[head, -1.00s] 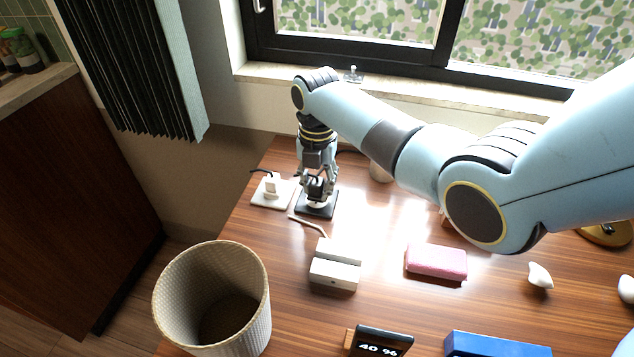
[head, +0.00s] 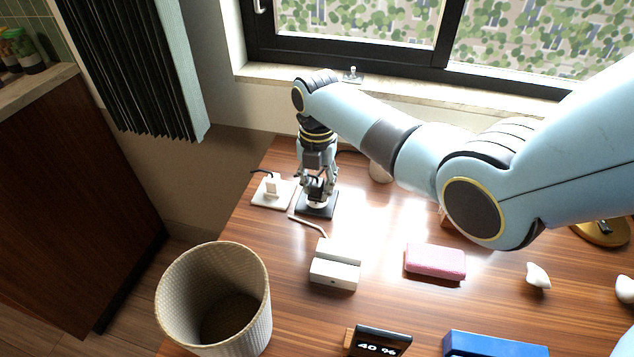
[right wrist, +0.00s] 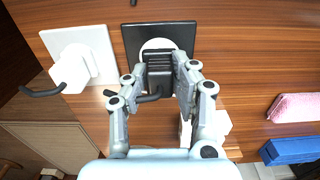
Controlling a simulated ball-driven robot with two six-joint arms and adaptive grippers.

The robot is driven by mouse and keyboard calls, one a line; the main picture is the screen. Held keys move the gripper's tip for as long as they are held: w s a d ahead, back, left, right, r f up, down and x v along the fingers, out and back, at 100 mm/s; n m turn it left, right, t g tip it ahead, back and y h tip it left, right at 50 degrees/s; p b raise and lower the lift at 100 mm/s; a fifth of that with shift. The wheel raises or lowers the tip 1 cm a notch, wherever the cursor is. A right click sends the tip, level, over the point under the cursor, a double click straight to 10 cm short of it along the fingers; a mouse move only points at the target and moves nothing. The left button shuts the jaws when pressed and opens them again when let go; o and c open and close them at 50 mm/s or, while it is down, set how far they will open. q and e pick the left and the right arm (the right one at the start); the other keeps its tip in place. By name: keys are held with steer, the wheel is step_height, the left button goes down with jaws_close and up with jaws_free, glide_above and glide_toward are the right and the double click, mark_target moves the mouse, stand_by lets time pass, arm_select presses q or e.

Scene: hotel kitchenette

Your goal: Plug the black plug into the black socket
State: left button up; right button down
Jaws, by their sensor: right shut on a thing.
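The black socket (head: 304,210) is a square black plate with a white round middle, lying on the wooden table near its far left corner. It also shows in the right wrist view (right wrist: 131,40). My right gripper (head: 318,187) points down over the socket. It is shut on the black plug (right wrist: 159,77), whose dark cord comes out toward the left in the wrist view. The plug is over the white round middle, at or just above it. I cannot tell whether its pins are in. My left gripper is not in view.
A white socket (head: 264,200) with a white plug (head: 272,185) in it sits just left of the black socket. A white block-like stand (head: 335,272), a pink sponge (head: 435,261) and a blue box (head: 495,345) lie nearer. A bin (head: 213,300) stands at the table's left.

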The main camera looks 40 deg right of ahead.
mark_target(317, 182)
steer(key=shift+f, duration=0.55)
stand_by(1.3)
steer(key=c, duration=1)
jaws_free()
steer(key=shift+r, duration=0.1)
step_height(317, 182, up, 12)
steer(key=shift+f, duration=0.1)
